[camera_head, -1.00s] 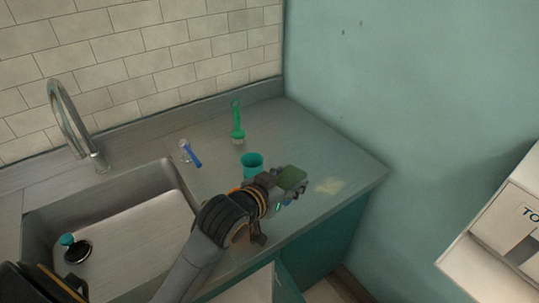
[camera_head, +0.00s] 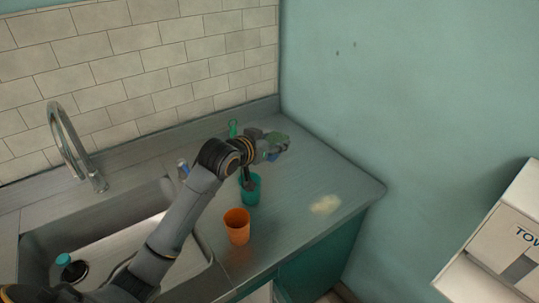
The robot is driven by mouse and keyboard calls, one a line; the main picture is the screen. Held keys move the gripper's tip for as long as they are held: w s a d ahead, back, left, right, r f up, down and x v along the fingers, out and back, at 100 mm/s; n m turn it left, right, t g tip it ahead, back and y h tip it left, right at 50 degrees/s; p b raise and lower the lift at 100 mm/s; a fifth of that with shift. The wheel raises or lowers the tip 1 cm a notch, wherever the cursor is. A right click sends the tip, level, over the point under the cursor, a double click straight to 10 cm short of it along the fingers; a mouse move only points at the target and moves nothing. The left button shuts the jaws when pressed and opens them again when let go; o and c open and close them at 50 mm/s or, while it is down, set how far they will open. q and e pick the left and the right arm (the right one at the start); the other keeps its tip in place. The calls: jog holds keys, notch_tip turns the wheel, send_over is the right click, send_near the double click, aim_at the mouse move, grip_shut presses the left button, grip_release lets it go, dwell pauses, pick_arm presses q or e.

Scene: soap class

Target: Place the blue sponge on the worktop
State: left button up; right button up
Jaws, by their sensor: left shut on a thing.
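My left gripper (camera_head: 275,149) is shut on a small sponge-like slab with a green top (camera_head: 276,137) and a bit of blue (camera_head: 272,157) at its lower edge. I take it for the blue sponge; the jaws hide most of it. It is over the back right part of the grey worktop (camera_head: 310,172), beyond the teal cup. I cannot tell whether it touches the surface. My right gripper is not in view.
A teal cup (camera_head: 251,192) and an orange cup (camera_head: 237,228) stand near my arm. A green bottle-like item (camera_head: 233,127) and a blue item (camera_head: 183,168) are partly hidden behind it. A pale smear (camera_head: 325,204) marks the right worktop. The sink (camera_head: 105,236) is left.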

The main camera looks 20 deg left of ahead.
pick_arm(q)
jog(key=w+a+f+p, duration=0.2)
jog(key=w+f, duration=0.1)
jog(key=f, duration=0.5)
jog(key=shift+w+a+f, duration=0.15)
jog(key=shift+a+f, duration=0.05)
jog(key=shift+f, duration=0.1)
jog(key=shift+f, duration=0.55)
jog(key=o, duration=0.7)
jog(key=shift+o, duration=0.2)
jog(key=shift+r, duration=0.1)
